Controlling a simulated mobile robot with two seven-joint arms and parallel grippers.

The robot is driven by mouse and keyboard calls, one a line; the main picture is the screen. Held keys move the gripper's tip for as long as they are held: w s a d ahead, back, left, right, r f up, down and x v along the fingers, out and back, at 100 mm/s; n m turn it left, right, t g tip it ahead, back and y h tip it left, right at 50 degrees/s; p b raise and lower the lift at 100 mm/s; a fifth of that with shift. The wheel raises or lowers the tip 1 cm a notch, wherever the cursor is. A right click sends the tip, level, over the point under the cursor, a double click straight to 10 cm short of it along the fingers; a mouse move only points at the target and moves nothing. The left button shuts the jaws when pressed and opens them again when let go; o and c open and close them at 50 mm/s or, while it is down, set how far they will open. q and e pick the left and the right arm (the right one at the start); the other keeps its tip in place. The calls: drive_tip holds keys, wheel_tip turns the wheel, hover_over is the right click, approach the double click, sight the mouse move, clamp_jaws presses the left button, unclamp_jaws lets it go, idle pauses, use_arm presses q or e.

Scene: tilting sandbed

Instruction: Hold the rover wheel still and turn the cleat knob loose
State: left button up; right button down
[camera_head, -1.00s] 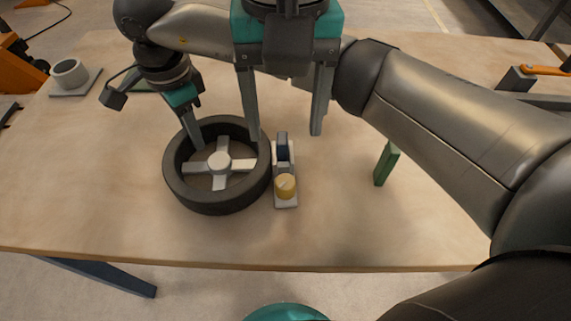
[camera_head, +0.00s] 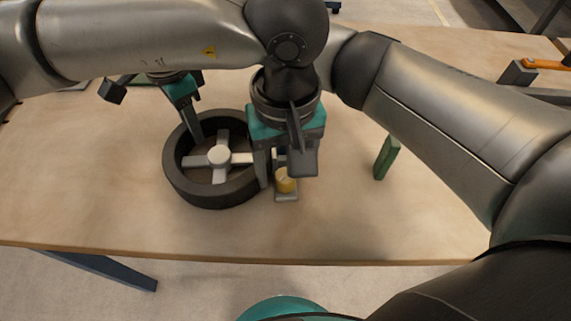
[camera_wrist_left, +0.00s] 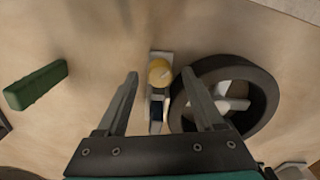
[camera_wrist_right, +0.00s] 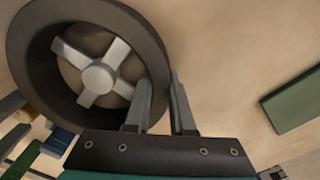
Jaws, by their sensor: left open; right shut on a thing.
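The rover wheel (camera_head: 212,194), a dark tyre with pale spokes and a round hub, lies flat on the table. My right gripper (camera_head: 187,128) is shut on its far left rim; the right wrist view shows the rim (camera_wrist_right: 150,50) between the fingers. The cleat stands close to the wheel's right side, with a pale base (camera_head: 286,197), a dark blue part and a yellow knob (camera_head: 285,181). My left gripper (camera_wrist_left: 160,74) is open above the cleat; in the left wrist view the knob (camera_wrist_left: 159,71) shows between the spread fingers. In the head view this gripper partly hides the cleat.
Another green piece (camera_wrist_right: 295,103) lies near my right gripper. An orange-handled tool (camera_head: 545,65) is at the far right. The front of the table is clear.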

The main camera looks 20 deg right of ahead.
use_arm(q)
drive_tip(key=shift+f, duration=0.2)
clamp_jaws()
idle(0.5)
